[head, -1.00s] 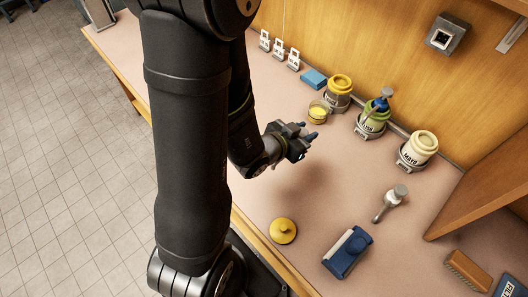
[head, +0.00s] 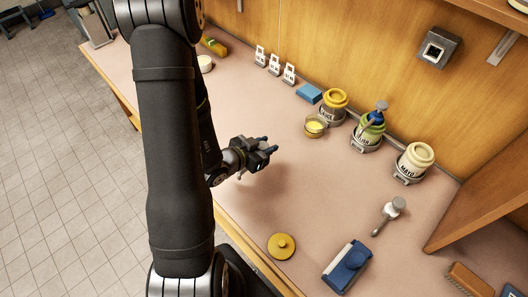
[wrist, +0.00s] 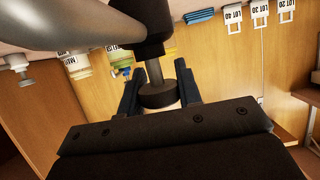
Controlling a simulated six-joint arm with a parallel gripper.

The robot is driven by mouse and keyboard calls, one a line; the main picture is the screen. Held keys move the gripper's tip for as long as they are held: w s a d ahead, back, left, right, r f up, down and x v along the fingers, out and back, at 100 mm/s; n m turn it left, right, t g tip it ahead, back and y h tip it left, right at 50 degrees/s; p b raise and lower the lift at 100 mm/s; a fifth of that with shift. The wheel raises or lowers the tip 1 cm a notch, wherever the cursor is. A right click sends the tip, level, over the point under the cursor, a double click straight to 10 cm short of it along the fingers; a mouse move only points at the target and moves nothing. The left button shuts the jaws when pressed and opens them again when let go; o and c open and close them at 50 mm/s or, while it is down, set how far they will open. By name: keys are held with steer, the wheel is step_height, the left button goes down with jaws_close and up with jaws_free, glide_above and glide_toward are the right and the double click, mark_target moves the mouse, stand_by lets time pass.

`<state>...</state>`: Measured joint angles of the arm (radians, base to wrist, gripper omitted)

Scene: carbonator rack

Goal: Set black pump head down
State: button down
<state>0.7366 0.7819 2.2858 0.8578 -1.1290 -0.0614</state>
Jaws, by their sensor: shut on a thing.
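My gripper (head: 264,153) hangs over the counter, left of the row of jars and apart from them. In the wrist view its two fingers (wrist: 160,92) are shut around the black pump head (wrist: 157,96). The head has a black disc end, a grey stem and a wide black collar. A thick grey tube, blurred and close to the camera, crosses the upper left of the wrist view. In the head view the held pump head is mostly hidden by the gripper.
Jars with a yellow lid (head: 334,99), a blue pump (head: 377,114) and a cream lid (head: 420,154) stand along the wall. A grey pump (head: 390,214), yellow lid (head: 282,246) and blue device (head: 346,266) lie in front. Lot tags (head: 274,65) stand behind; counter below the gripper is clear.

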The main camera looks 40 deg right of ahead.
steer(key=shift+w+f, duration=0.35)
steer(key=shift+w, duration=0.05)
steer(key=shift+f, duration=1.9)
steer(key=shift+f, duration=0.15)
steer(key=c, duration=1)
jaws_free()
steer(key=shift+a+r, duration=0.3)
steer(key=v, duration=1.1)
steer(key=shift+a, duration=0.25)
